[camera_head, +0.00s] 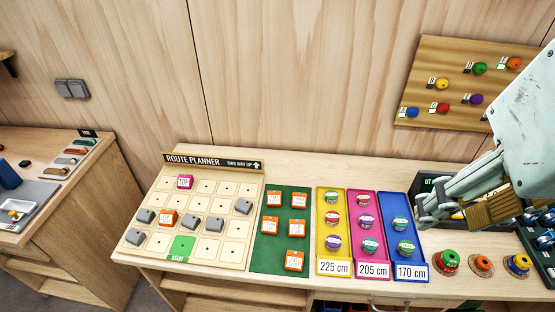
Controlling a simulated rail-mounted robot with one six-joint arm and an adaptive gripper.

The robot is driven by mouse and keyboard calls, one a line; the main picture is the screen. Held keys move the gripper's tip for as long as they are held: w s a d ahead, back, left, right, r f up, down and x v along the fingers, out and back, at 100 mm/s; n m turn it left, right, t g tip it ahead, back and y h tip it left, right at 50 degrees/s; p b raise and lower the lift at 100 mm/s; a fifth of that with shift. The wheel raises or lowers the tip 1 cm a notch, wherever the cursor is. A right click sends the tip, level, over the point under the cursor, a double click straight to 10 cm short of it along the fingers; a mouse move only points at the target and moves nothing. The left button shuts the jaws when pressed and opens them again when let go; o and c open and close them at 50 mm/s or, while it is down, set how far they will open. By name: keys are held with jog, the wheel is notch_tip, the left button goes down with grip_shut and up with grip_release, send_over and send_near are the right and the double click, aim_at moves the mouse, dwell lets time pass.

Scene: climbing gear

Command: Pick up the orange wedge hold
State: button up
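Several orange wedge-like blocks with white labels lie on a green mat (282,250); one of them is the front orange block (293,261). I cannot tell which one the task means. A rounder orange hold (514,63) is on the wall board (418,68) at the upper right. My gripper (424,214) is at the right, over a dark tray, well to the right of the green mat. Its fingers are seen from the side and overlap, so their opening is hidden.
Yellow, pink and blue trays (333,248) with round tins stand between the green mat and my gripper. Three coloured round pieces (482,263) stand at the front right. A brown-gold item (490,210) lies partly behind my gripper. A second table (103,184) is at the left.

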jog(key=shift+o, duration=0.4)
jog(key=g+b, duration=0.4)
send_over(270, 221)
notch_tip(270, 221, down, 35)
jog(key=shift+m, duration=0.3)
jog(key=shift+f, duration=0.15)
jog(key=shift+f, duration=4.1)
